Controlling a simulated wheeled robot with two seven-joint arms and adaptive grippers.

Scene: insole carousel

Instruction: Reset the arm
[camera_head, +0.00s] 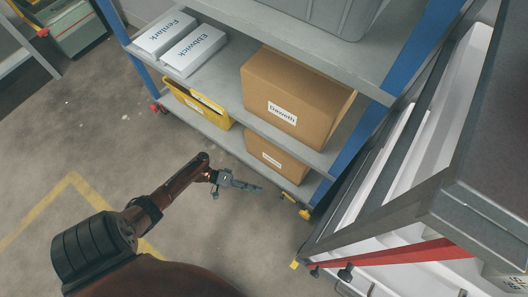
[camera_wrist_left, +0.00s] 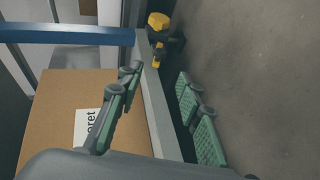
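My left arm reaches in from the lower left in the head view, and its gripper (camera_head: 243,184) hangs over the floor in front of the shelf rack. In the left wrist view the two green-padded fingers of the left gripper (camera_wrist_left: 160,115) stand well apart with nothing between them. Past the fingers are the grey shelf edge and a cardboard box (camera_wrist_left: 62,112) with a white label. The fingers look apart from both. My right gripper is not in either view.
The shelf rack (camera_head: 222,139) with blue posts holds white boxes (camera_head: 194,51), a yellow bin (camera_head: 196,104) and brown cartons (camera_head: 290,95). A grey-framed unit with white trays and a red bar (camera_head: 420,254) stands at right. Floor at left is clear.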

